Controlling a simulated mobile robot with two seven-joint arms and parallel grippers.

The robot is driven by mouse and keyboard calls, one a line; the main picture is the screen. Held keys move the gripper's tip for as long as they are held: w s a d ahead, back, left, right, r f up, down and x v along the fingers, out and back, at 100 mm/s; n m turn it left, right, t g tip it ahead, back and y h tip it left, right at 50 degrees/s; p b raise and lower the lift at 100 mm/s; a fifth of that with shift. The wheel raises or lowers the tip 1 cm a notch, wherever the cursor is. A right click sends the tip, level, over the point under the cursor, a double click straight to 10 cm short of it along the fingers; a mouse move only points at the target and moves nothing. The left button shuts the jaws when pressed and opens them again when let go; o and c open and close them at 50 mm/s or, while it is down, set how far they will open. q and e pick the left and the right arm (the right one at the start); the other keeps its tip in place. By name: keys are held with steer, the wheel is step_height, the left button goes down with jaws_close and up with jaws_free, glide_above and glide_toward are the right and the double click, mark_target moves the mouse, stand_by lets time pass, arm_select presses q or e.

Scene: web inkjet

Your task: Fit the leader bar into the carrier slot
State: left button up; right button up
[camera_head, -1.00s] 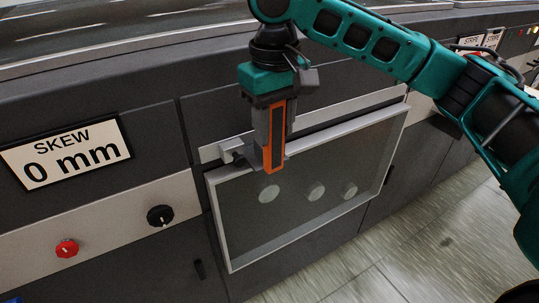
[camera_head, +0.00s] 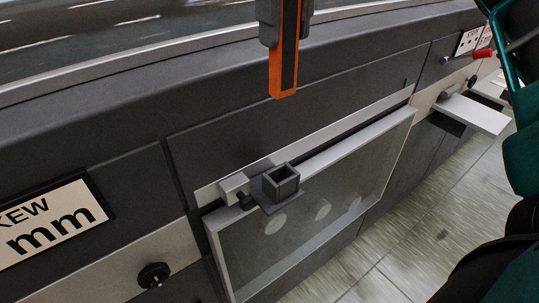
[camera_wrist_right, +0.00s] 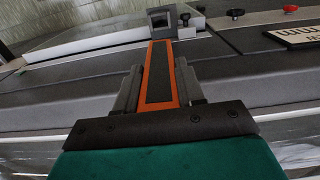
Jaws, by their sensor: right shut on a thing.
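The leader bar (camera_head: 285,65) is a straight dark bar with orange edges. My right gripper (camera_head: 286,36) is shut on it at the top of the head view, and the bar points downward. The carrier (camera_head: 287,193) is a small grey square socket with an open top, fixed at the left end of a light rail. Its opening is empty. The bar's lower end is above the carrier in the head picture and apart from it. In the right wrist view, the bar (camera_wrist_right: 159,80) extends from between the fingers toward the carrier (camera_wrist_right: 173,17). My left gripper is not in view.
A framed window panel (camera_head: 350,190) lies below the rail. A black knob (camera_head: 153,275) and a skew sign (camera_head: 45,228) are at lower left. A white shelf-like part (camera_head: 475,114) juts out at right. Tiled floor (camera_head: 430,220) lies lower right.

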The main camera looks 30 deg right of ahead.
mark_target(284, 95)
steer(key=f, duration=1.9)
steer(key=shift+s+f, duration=0.2)
steer(key=shift+f, duration=0.1)
steer(key=shift+c, duration=0.5)
steer(key=shift+f, duration=0.2)
steer(key=o, duration=1.2)
steer(key=shift+r, duration=0.15)
step_height(284, 95, up, 12)
steer(key=shift+r, duration=0.1)
